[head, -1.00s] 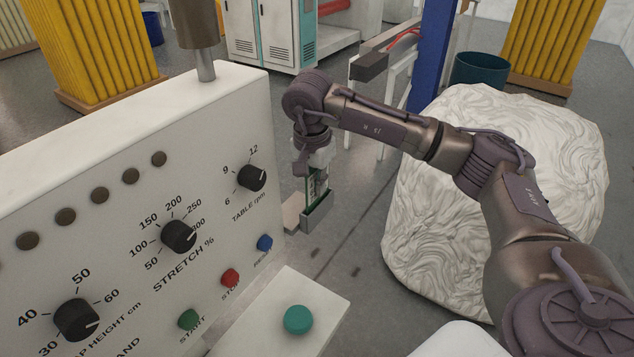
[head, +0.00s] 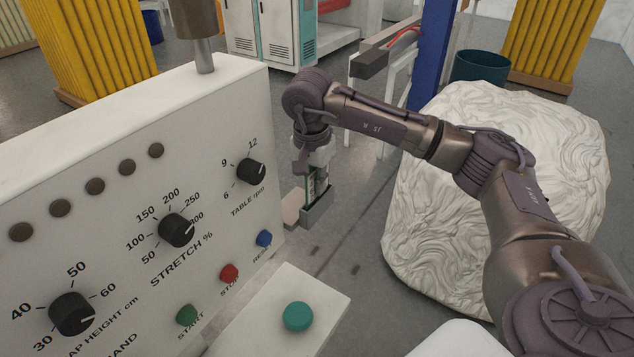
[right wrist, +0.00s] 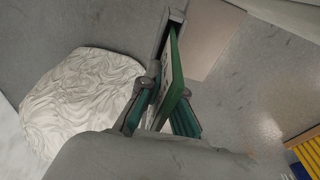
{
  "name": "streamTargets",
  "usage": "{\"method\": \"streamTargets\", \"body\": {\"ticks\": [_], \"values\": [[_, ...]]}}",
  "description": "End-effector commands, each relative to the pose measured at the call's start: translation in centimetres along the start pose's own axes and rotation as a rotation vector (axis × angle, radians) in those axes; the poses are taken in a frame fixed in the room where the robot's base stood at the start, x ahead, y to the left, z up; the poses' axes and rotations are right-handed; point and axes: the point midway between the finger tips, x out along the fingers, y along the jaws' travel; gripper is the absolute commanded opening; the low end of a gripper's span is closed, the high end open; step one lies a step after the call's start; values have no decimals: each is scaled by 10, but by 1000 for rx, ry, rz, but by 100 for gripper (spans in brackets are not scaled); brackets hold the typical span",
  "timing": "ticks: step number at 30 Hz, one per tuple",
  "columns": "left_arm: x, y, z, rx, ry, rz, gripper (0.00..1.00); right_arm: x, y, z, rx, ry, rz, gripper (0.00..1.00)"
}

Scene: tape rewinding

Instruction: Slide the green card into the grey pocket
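My right gripper (head: 313,168) points down beyond the right end of the white control panel. It is shut on the green card (head: 313,187), which stands upright between the fingers. The lower end of the card is in the mouth of the grey pocket (head: 318,213). In the right wrist view the card (right wrist: 174,75) shows its green edge between the two teal finger pads of the gripper (right wrist: 163,115), and its far end runs into the grey pocket (right wrist: 176,22). How deep it sits is hidden by the pocket wall. My left gripper is not in view.
The white control panel (head: 130,205) with knobs and buttons stands left of the pocket. A white ledge with a green button (head: 298,316) lies in front. A large white wrapped bundle (head: 430,230) stands to the right. Grey floor is open behind the pocket.

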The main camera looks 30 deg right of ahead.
Motion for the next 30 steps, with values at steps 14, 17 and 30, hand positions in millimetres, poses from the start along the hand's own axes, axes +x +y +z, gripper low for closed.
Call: {"method": "streamTargets", "body": {"ticks": [14,17,30], "values": [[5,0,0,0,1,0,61,6,0,1,0,0,0,0],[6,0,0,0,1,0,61,8,0,1,0,0,0,0],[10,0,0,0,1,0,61,13,0,2,0,0,0,23]]}}
